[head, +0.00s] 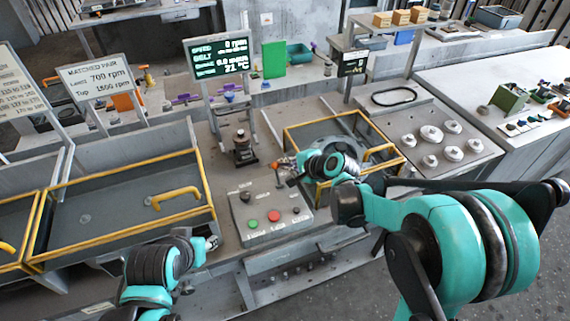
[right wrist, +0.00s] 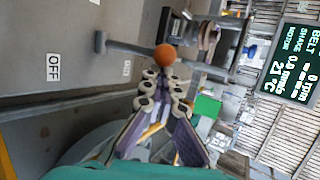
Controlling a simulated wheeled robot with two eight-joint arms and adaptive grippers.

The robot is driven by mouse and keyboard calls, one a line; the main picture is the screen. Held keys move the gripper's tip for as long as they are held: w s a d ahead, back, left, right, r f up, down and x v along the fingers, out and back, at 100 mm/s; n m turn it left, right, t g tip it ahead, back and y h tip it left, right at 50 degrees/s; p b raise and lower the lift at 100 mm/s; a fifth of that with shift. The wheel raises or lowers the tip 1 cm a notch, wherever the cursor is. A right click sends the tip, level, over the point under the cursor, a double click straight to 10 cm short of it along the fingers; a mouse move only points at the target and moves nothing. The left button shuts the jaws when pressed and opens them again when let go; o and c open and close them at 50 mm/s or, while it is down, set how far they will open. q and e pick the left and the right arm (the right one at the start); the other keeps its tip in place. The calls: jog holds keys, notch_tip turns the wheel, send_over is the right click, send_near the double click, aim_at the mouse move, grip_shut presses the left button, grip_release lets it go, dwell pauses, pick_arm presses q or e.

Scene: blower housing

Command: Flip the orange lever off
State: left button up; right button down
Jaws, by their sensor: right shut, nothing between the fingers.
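The orange lever shows best in the right wrist view as an orange ball knob (right wrist: 165,55) on a grey rod. In the head view its knob (head: 275,165) is small, above the sloped control panel (head: 247,228). My right gripper (right wrist: 167,78) is shut and empty, with its fingertips close by the knob; whether they touch it I cannot tell. In the head view the right gripper (head: 289,166) is over the panel's back right. My left gripper (head: 211,243) is small and unclear at lower left.
The panel also has a green button (head: 253,224) and a red button (head: 274,216). Yellow-framed bins stand left (head: 120,232) and right (head: 290,140) of it. A dark knobbed device (head: 243,150) stands behind. A screen (head: 219,58) reads 0 rpm.

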jog(key=shift+s+d+t+b, duration=0.1)
jog(key=shift+s+t+b, duration=0.15)
jog(key=shift+t+b, duration=0.2)
jog(key=shift+s+d+t+y+b, duration=0.1)
jog(key=shift+s+t+y+b, duration=0.3)
jog(key=shift+b, duration=0.35)
jog(key=shift+s+d+n+t+y+b, duration=0.25)
jog(key=shift+s+n+t+y+b, duration=0.25)
jog(key=shift+t+b, duration=0.45)
jog(key=shift+s, duration=0.3)
jog(key=shift+s+d+r+b, duration=0.1)
jog(key=shift+s+d+b, duration=0.1)
jog(key=shift+s+b, duration=0.25)
jog(key=shift+s+d, duration=0.1)
jog(key=shift+s, duration=0.3)
jog(key=shift+s+d+f, duration=0.1)
jog(key=shift+s+f, duration=0.2)
jog(key=shift+s, duration=0.2)
jog(key=v, duration=1.2)
